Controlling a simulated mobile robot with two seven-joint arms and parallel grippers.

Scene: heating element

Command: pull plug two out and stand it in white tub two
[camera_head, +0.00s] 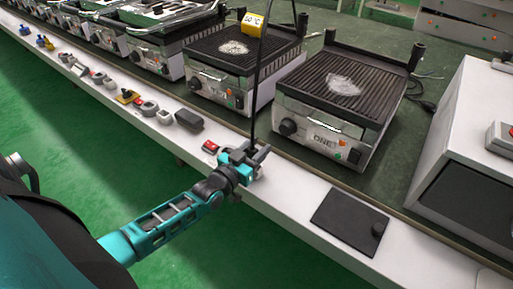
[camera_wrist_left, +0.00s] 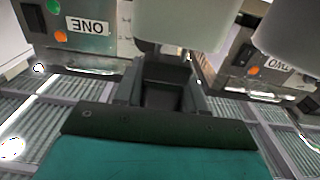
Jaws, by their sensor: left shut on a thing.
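My left gripper (camera_head: 253,158) is over the front edge of the white counter, in front of the gap between the grills labelled ONE (camera_head: 322,139) and TWO (camera_head: 214,92). It is shut on a dark block (camera_wrist_left: 166,88), seen between the fingers in the left wrist view. Most of the block is hidden, so I cannot tell whether it is plug two. A thin dark cord or rod (camera_head: 258,85) rises from the gripper past grill TWO. I cannot make out white tub two in the head view. Pale rounded shapes (camera_wrist_left: 185,22) in the left wrist view are unclear. My right gripper is not in view.
A black square plate (camera_head: 345,222) lies on the counter at right, by a white box-shaped unit (camera_head: 460,140). A small red-topped item (camera_head: 210,147) and a dark oblong piece (camera_head: 188,120) lie left of the gripper. The counter (camera_head: 290,190) between gripper and plate is clear.

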